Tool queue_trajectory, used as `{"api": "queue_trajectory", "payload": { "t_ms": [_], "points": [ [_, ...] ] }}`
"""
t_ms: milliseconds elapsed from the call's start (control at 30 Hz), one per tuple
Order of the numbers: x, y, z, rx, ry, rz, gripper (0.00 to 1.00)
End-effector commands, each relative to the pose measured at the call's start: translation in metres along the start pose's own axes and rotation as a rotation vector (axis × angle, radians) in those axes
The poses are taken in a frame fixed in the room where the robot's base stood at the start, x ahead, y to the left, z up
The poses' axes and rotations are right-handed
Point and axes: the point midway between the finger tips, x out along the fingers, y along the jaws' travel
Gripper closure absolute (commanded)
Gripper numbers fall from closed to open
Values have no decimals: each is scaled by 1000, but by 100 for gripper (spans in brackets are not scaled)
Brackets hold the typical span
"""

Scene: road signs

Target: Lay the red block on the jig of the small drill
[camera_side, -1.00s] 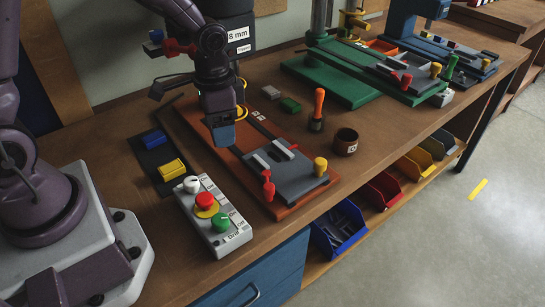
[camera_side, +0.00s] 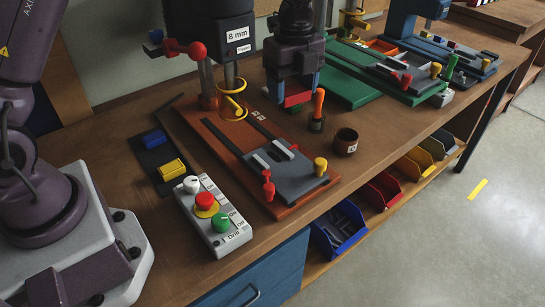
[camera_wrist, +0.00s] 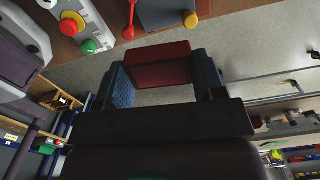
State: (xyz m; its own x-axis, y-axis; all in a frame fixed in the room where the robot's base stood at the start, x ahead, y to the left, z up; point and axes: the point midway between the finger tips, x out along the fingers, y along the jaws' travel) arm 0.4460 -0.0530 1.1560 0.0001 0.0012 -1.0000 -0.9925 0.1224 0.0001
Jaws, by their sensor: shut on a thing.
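My gripper (camera_side: 292,98) is shut on the red block (camera_side: 297,100), which sits between its blue fingers. The wrist view shows the red block (camera_wrist: 160,65) there too. In the side view the gripper is behind and right of the nearest drill's grey jig (camera_side: 300,178), apart from it. This jig is on an orange-brown base (camera_side: 220,137), with a red lever (camera_side: 268,185) and a yellow knob (camera_side: 320,166). Its drill carries an "8 mm" label (camera_side: 238,35). A green-based drill (camera_side: 345,80) and a blue drill (camera_side: 402,25) stand farther right. Which one is small I cannot tell.
A control box (camera_side: 212,215) and blue and yellow blocks (camera_side: 172,170) lie left of the jig. Coloured bins (camera_side: 340,228) hang below the bench edge.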

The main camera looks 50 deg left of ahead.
Motion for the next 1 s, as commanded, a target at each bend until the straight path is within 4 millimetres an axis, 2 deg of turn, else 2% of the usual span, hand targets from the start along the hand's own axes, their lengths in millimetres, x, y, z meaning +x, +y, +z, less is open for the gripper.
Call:
{"api": "queue_trajectory", "payload": {
  "t_ms": [167, 400, 600, 800, 1000],
  "points": [
    [16, -6, 11, 408, 1, 3, 64],
    [53, -1, 36, 952, 2, 5, 64],
    [78, 5, 51, 1289, 3, 1, 64],
    [93, 8, 57, 1437, 2, -1, 64],
    [130, 9, 57, 1452, 5, -1, 64]
  ]
}}
